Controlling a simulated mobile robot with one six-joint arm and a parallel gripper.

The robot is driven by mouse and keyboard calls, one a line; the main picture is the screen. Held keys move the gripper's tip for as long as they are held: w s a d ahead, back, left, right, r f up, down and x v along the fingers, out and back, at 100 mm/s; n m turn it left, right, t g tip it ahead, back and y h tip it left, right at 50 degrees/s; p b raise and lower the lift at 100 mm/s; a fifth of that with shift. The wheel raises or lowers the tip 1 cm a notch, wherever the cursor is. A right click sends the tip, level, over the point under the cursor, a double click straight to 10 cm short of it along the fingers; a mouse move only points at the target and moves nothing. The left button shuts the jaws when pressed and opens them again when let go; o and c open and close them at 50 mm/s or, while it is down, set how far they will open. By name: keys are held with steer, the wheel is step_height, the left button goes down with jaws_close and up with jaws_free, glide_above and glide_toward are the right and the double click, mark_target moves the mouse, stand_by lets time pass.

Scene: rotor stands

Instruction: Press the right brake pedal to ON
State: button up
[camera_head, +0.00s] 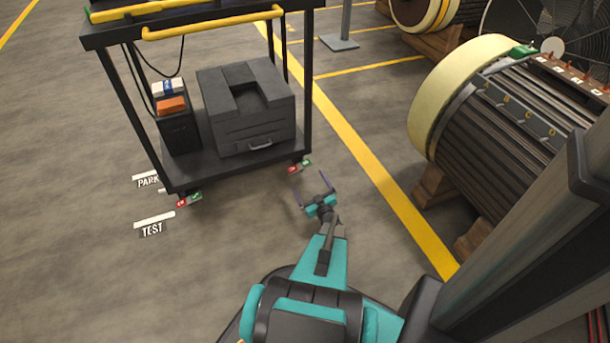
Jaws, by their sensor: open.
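The right brake pedal (299,166) sits low at the near right corner of the cart (232,165). It has a red end on the left and a green end on the right. Its tilt and lettering are too small to read. My gripper (310,181) is open and empty, just in front of this pedal and a little to its right in the picture. I see a gap between them, but cannot tell the gripper's height. The left brake pedal (188,200), also red and green, is at the cart's near left corner.
The cart's lower shelf holds a dark case (247,110) and a black box (178,130). A yellow handle (210,25) crosses above. A large rotor (500,110) on wooden blocks stands right, beyond a yellow floor line (375,170). Floor labels PARK and TEST lie left.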

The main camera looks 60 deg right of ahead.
steer(key=v, duration=0.3)
steer(key=shift+p, duration=0.3)
stand_by(0.3)
